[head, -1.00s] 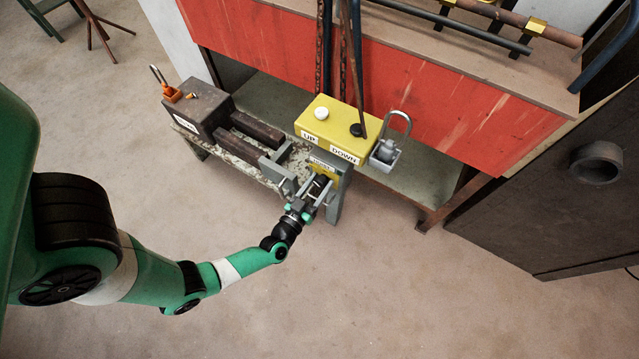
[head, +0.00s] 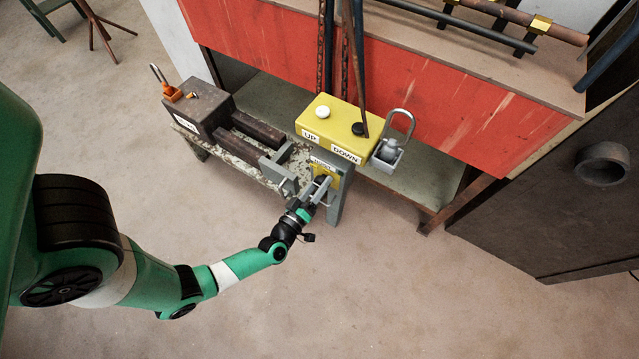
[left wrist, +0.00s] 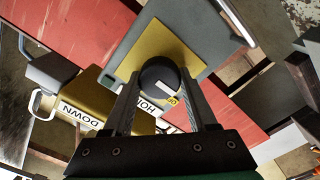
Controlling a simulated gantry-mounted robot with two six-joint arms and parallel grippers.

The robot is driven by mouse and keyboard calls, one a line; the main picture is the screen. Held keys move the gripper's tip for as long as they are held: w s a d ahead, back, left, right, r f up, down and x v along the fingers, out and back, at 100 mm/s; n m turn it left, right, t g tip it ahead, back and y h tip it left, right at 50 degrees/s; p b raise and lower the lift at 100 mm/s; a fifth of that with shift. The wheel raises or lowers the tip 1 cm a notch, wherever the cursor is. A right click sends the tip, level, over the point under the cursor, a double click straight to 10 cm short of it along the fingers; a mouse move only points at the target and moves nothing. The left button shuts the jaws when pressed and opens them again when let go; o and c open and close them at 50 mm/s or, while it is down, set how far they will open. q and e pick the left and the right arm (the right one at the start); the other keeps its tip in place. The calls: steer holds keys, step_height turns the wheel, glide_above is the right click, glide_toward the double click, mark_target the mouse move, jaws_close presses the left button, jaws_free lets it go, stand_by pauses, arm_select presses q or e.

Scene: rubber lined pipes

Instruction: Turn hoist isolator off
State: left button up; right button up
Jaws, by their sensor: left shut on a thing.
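The hoist isolator is a round black knob (left wrist: 158,80) with a white pointer bar, on a yellow plate (left wrist: 165,42) fixed to a grey upright panel (left wrist: 195,25). In the head view the yellow plate (head: 322,168) shows below the yellow UP/DOWN box (head: 340,128). My left gripper (left wrist: 162,84) is shut on the knob, one finger on each side of it. In the head view, my left gripper (head: 318,190) hides most of the knob. A label starting "HOI" is partly covered by a finger. My right gripper is not in view.
The UP/DOWN box carries a white button (head: 322,112) and a black button (head: 358,129). A padlock-like grey shackle (head: 400,124) stands to its right. A dark block (head: 203,113) and bars sit on the bench at left. The floor in front is clear.

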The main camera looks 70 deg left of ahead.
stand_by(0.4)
arm_select(q)
steer(key=o, duration=1.4)
steer(key=shift+c, duration=0.2)
steer(key=shift+s+d, duration=0.25)
steer(key=p+v, duration=0.4)
steer(key=v, duration=0.7)
